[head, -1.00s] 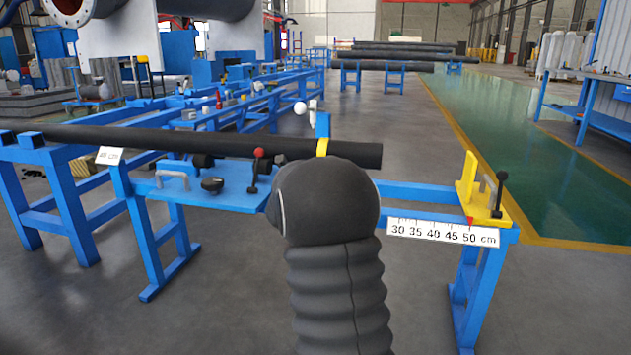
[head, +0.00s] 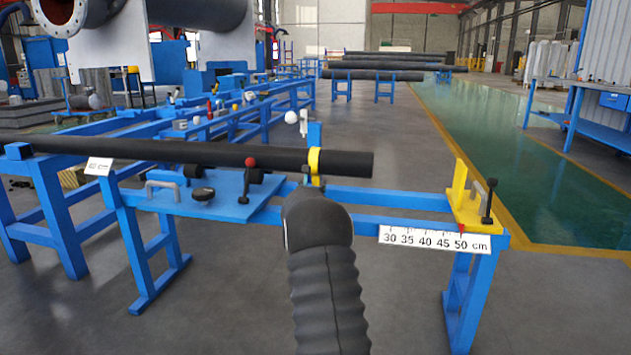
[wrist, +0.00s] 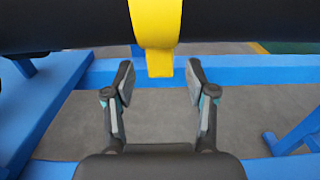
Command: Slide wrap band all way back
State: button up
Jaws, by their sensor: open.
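The yellow wrap band (head: 315,161) is around the black pipe (head: 225,153), a short way in from the pipe's right end. In the wrist view the band (wrist: 156,25) crosses the pipe, and its yellow tab (wrist: 159,62) hangs below it. My gripper (wrist: 158,82) is open, with one finger on each side of the tab and slightly below it, apparently not touching. In the head view my arm hides most of the gripper (head: 312,180), which is just under the band.
A blue sliding plate (head: 225,197) with a handle, black knob and red-topped lever is left of the band. A yellow stop (head: 470,200) stands at the rail's right end above a centimetre scale (head: 434,240). The rail between is clear.

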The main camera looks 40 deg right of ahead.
aim_at(315, 181)
jog(key=shift+x, duration=1.85)
grip_shut()
